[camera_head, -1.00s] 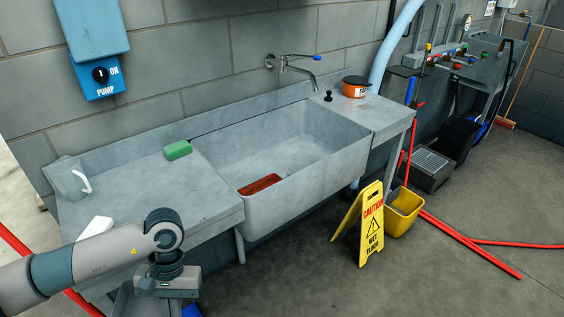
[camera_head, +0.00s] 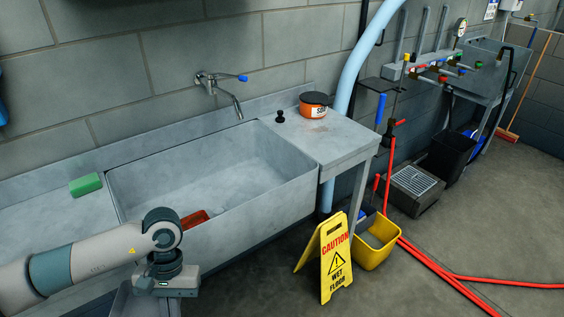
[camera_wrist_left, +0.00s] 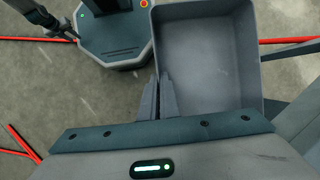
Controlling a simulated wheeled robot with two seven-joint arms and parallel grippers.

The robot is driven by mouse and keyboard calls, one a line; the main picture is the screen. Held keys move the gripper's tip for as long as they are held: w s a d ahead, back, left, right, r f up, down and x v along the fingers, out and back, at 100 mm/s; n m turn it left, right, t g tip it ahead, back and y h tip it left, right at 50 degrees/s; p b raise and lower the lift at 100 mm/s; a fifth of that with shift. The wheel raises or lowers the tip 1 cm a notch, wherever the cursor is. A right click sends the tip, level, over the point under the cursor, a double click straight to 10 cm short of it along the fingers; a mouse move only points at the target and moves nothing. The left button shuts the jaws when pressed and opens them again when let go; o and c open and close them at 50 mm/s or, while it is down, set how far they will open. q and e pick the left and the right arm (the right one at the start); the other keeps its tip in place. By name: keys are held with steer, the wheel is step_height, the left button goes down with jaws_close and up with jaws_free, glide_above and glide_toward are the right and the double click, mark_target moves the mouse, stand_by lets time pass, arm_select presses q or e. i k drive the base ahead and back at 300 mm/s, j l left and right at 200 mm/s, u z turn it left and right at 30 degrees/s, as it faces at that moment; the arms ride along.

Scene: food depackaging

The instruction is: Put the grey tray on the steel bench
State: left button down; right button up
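The grey tray (camera_wrist_left: 205,50) hangs from my left gripper (camera_wrist_left: 161,98), with its side wall between the two close-set fingers. The inside of the tray that shows in the left wrist view looks empty. In the head view only part of the tray (camera_head: 122,299) shows at the bottom edge, below the gripper's wrist. The left arm stands in front of a grey metal sink bench, with a flat left top (camera_head: 40,222) and a flat right top (camera_head: 335,140). The tray is apart from it, lower than its top. My right gripper is not in view.
The sink basin (camera_head: 240,165) holds a red item (camera_head: 194,219). A green sponge (camera_head: 86,184) lies left of it, an orange tub (camera_head: 314,104) on the right top. A yellow caution sign (camera_head: 335,260), yellow bucket (camera_head: 376,240) and red hoses (camera_head: 440,268) occupy the floor.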

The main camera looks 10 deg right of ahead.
mark_target(330, 139)
steer(key=i+l, duration=0.15)
steer(key=l, duration=0.2)
steer(key=i+l, duration=0.15)
steer(key=l, duration=0.25)
steer(key=i+l, duration=0.15)
steer(key=l, duration=0.2)
steer(key=i+l+u, duration=0.1)
steer(key=l, duration=0.25)
steer(key=i+l, duration=0.15)
steer(key=l, duration=0.2)
steer(key=i+l, duration=0.15)
steer(key=l, duration=0.25)
steer(key=i+l, duration=0.1)
steer(key=l, duration=0.25)
steer(key=i+l, duration=0.15)
steer(key=l, duration=0.25)
steer(key=u, duration=0.05)
